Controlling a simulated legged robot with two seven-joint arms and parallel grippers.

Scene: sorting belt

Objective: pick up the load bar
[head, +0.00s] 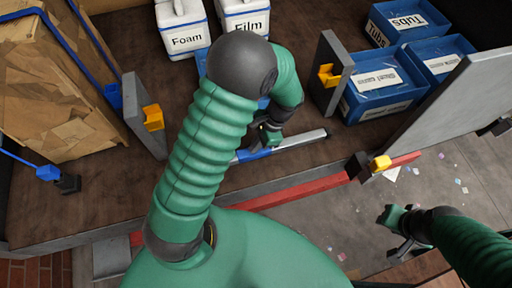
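The load bar appears to be the silver bar with a blue section (300,141) lying on the brown deck in the middle of the head view. My green arm hides part of its left side. My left gripper (264,136) is dark and sits at the bar, just above its blue section. Its fingers are small and partly hidden, so I cannot tell whether they are closed on the bar. My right gripper (399,234) is at the lower right over the grey floor, apart from the bar, with its fingers spread and empty.
Grey posts with yellow brackets (153,117) (328,76) stand left and right. Blue tubs (378,98) are at the upper right, white Foam (185,41) and Film (245,25) containers at the back. A strapped cardboard stack (60,95) fills the left. A red rail (300,191) runs along the front edge.

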